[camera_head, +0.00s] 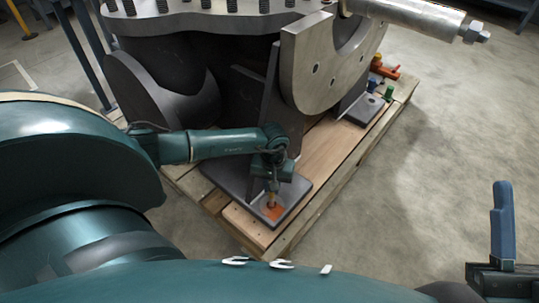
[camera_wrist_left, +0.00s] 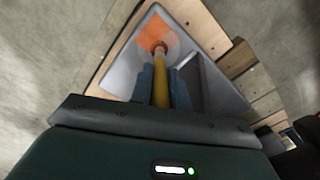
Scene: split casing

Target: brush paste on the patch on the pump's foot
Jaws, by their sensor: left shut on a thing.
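My left gripper (camera_head: 272,184) is shut on a brush and points down over the front foot plate (camera_head: 300,190) of the pump. The brush has a yellow handle (camera_wrist_left: 160,93) between the two blue fingers in the left wrist view. Its dark reddish tip (camera_wrist_left: 159,49) is at the edge of an orange patch (camera_wrist_left: 152,28). A paler bare area surrounds the tip on the same plate. The orange patch also shows in the head view (camera_head: 274,212). Whether the bristles touch the plate is hard to tell. My right gripper (camera_head: 502,220) shows only partly at the right edge, with one blue finger.
The dark pump casing (camera_head: 190,60) stands on a wooden pallet (camera_head: 335,150). A grey curved bracket (camera_head: 310,65) rises just behind the foot. Small red, orange and green items (camera_head: 385,72) lie on the pallet's far right. The concrete floor at right is clear.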

